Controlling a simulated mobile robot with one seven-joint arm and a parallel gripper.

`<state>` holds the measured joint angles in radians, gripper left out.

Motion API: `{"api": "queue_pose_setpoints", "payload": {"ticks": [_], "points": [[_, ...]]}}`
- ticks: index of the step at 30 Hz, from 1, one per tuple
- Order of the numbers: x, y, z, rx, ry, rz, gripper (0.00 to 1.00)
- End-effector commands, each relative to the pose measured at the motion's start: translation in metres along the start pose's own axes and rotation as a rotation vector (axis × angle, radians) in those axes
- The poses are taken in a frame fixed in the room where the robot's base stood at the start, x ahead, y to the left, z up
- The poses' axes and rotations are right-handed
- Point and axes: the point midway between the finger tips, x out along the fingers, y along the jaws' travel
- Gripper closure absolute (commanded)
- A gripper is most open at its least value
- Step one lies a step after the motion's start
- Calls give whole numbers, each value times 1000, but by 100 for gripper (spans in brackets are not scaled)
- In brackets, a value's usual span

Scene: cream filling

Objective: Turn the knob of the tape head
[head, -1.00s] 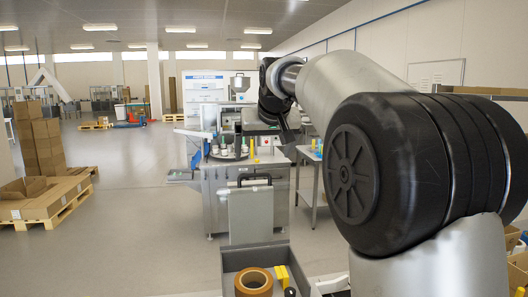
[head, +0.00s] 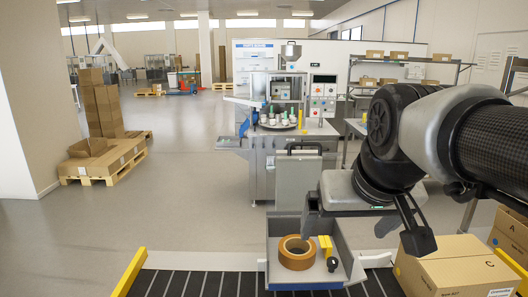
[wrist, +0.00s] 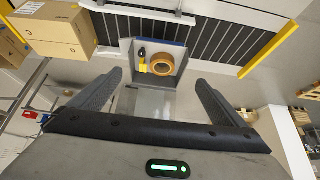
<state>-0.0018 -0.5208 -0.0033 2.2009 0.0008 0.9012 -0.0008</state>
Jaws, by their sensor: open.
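I cannot pick out a tape head or its knob for certain in either view. A grey tray (head: 345,262) at the bottom of the head view holds an orange-brown tape roll (head: 297,252), a yellow piece (head: 325,245) and a small black round-topped piece (head: 333,264). The wrist view shows the same tray (wrist: 128,98), tape roll (wrist: 161,64), yellow piece (wrist: 142,67) and black piece (wrist: 142,53). My gripper (head: 360,242) is open and empty, by the tray's right side in the head view. In the wrist view my gripper's fingers (wrist: 160,80) are spread wide, with the tray beyond them.
A dark slatted conveyor (head: 200,284) with a yellow guard (head: 130,272) runs along the bottom. Cardboard boxes (head: 448,266) stand at the right, close to my arm. A filling machine (head: 290,120) stands behind the tray. Open floor (head: 185,205) lies at the left.

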Motion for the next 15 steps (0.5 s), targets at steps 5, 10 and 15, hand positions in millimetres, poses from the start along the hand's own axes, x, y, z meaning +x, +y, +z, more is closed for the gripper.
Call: {"api": "queue_pose_setpoints", "payload": {"ticks": [5, 10, 15], "points": [[11, 0, 86, -1, -48, 1, 5], [17, 0, 108, -20, -73, 1, 25], [20, 5, 66, -202, -133, -14, 53]]}}
